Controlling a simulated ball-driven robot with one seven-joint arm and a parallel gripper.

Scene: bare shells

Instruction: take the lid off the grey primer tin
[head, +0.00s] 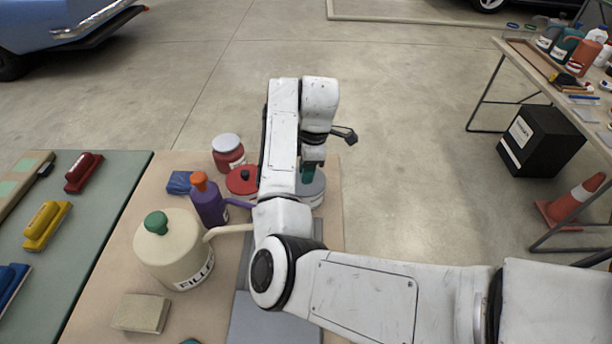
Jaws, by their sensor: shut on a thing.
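The grey primer tin (318,202) stands near the right edge of the tan work surface, partly hidden behind my arm. Its grey lid (319,185) shows at the top, on or very close above the tin; I cannot tell whether there is a gap. My gripper (313,164) points down over the lid and is shut on what looks like its teal knob (309,174). The fingertips are small and partly covered by my wrist.
A beige block (141,313) lies in front.

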